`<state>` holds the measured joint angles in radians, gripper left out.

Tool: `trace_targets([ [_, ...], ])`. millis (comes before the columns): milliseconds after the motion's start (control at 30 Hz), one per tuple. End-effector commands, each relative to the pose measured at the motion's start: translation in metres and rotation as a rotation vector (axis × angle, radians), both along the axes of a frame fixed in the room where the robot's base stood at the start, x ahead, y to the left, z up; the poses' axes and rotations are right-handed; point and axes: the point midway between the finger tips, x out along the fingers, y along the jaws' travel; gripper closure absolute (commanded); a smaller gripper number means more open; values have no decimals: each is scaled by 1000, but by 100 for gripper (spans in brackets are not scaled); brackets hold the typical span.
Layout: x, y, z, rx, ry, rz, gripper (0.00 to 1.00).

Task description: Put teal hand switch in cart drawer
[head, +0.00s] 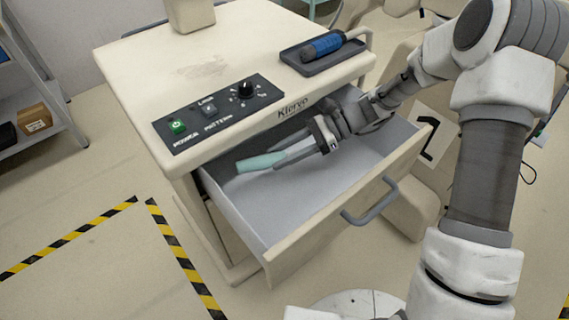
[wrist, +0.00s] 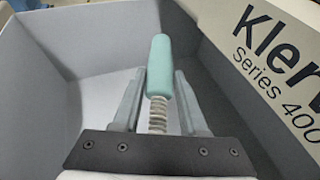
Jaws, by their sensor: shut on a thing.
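The teal hand switch (head: 261,162) is held between the fingers of my gripper (head: 275,160), inside the open cart drawer. In the wrist view the teal hand switch (wrist: 160,66) points away from me, with a pale coiled cord or spring part at its near end between the fingers (wrist: 157,90). The cart drawer (head: 318,189) is pulled out, with a grey interior that looks empty otherwise. Its grey walls (wrist: 45,100) surround the gripper in the wrist view. I cannot tell whether the switch touches the drawer floor.
The beige cart top (head: 210,70) overhangs the drawer's back, bearing a black control panel (head: 218,112) and a dark tray (head: 325,62) with a blue-handled tool (head: 324,45). The drawer's front has a grey handle (head: 371,203). A shelf (head: 35,90) stands at left; striped floor tape (head: 185,260) lies in front.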

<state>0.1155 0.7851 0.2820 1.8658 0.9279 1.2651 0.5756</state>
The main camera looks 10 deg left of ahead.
Motion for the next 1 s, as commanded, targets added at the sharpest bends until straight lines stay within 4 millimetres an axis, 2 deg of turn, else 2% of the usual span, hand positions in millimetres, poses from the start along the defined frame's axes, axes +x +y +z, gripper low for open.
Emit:
trace_targets([
  [167, -7, 1, -8, 0, 1, -6, 100],
  [400, -9, 2, -52, 1, 3, -4, 100],
  [667, -8, 2, -74, 0, 0, -4, 100],
  [833, -8, 2, -99, 0, 2, -5, 100],
  [1000, -8, 1, -104, 0, -1, -5, 100],
])
